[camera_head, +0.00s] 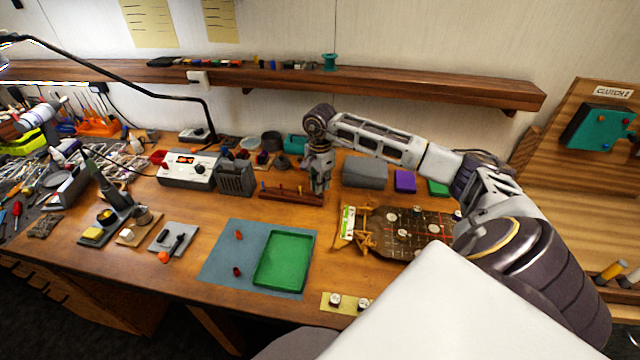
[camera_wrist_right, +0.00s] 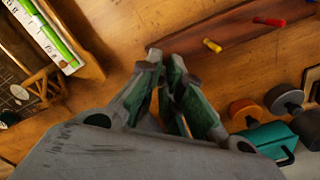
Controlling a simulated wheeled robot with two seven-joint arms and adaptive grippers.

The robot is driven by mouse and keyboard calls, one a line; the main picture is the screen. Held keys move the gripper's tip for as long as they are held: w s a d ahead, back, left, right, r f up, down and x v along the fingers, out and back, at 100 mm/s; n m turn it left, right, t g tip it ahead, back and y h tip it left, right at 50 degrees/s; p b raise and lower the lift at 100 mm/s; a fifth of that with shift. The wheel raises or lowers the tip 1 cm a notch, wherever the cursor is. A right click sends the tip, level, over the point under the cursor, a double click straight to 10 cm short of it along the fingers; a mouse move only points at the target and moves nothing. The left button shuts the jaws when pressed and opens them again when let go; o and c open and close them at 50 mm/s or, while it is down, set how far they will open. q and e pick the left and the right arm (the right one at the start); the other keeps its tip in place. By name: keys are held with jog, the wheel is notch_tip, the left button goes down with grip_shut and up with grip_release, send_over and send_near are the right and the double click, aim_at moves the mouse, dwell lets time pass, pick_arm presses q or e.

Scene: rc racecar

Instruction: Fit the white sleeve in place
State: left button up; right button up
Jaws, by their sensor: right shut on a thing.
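My right gripper (camera_head: 319,188) reaches down at the right end of a dark wooden peg rack (camera_head: 290,194) near the back of the bench. In the right wrist view its fingers (camera_wrist_right: 166,58) are close together, over the rack's near end. A small pale piece at the tips looks like the white sleeve (camera_wrist_right: 154,55); the fingers hide most of it. The rack (camera_wrist_right: 224,32) also carries a yellow peg (camera_wrist_right: 212,45) and a red peg (camera_wrist_right: 268,21). The car chassis (camera_head: 400,232) lies flat to the right, with small round metal parts on it.
A green tray (camera_head: 285,260) on a blue-grey mat (camera_head: 225,262) sits in front of the rack. A power supply (camera_head: 188,170) stands to the left. A grey box (camera_head: 366,172) and a purple box (camera_head: 405,181) stand behind the chassis. A wall shelf (camera_head: 400,84) runs above.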

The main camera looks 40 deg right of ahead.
jog(key=shift+f+b, duration=1.05)
jog(key=shift+f, duration=0.5)
dwell(0.4)
jog(key=o, duration=0.7)
jog(key=shift+o, duration=0.2)
jog(key=o, duration=0.4)
jog(key=shift+c, duration=0.2)
jog(key=shift+r, duration=0.2)
jog(key=shift+r+p, duration=2.45)
jog(key=shift+r, duration=1.9)
jog(key=shift+s+a+f, duration=0.1)
